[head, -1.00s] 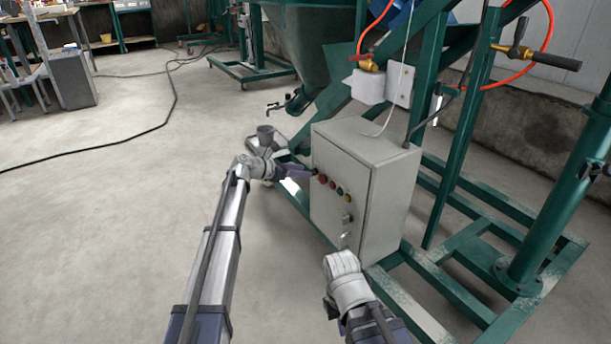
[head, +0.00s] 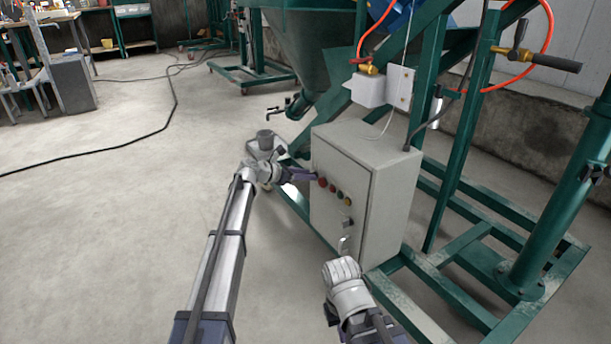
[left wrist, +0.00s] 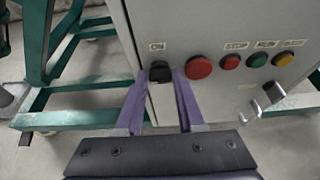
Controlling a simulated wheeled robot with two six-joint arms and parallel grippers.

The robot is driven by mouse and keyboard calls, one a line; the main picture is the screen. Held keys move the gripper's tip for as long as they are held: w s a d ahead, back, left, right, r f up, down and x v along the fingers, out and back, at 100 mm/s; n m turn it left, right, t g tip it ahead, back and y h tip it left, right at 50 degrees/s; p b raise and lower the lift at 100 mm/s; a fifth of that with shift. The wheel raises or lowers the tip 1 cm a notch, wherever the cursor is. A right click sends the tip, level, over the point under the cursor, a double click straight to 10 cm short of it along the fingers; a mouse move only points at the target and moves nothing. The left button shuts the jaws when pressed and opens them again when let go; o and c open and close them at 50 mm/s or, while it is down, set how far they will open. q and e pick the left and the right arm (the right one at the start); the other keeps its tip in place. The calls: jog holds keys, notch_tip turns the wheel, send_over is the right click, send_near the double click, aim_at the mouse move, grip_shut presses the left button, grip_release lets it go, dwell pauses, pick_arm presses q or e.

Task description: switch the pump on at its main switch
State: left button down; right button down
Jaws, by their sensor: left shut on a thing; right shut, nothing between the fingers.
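The grey control cabinet (head: 385,215) stands on the green frame, its front panel carrying a row of buttons. In the left wrist view, the black main switch (left wrist: 160,72) sits at the panel's left end under an "ON" label, left of a large red button (left wrist: 198,68). My left gripper (head: 312,175) is at the panel's left edge; its purple fingers are shut on the switch, one on each side. In the head view the switch is hidden by the fingers. My right gripper (head: 342,268) is shut and empty, low in front of the cabinet; its fingertips are not clearly visible.
Smaller red, green and yellow buttons (left wrist: 290,59) follow to the right, with metal latches (left wrist: 262,100) below. A green hopper (head: 315,50) and frame rails (head: 450,285) surround the cabinet. A black cable (head: 110,145) crosses the open floor at left.

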pick_arm(q)
jog(key=shift+s, duration=0.15)
jog(key=shift+s+d+f+m+t+y+b, duration=0.15)
jog(key=shift+m+t+y+b, duration=0.45)
jog(key=shift+m, duration=0.55)
jog(key=shift+s+d+f+m+t+y+b, duration=0.1)
jog(key=shift+s+m+t+y+b, duration=0.15)
jog(key=shift+m+t, duration=0.75)
jog(key=shift+w+m, duration=0.1)
jog(key=shift+m, duration=0.15)
jog(key=c, duration=0.8)
grip_release()
jog(key=shift+r, duration=0.1)
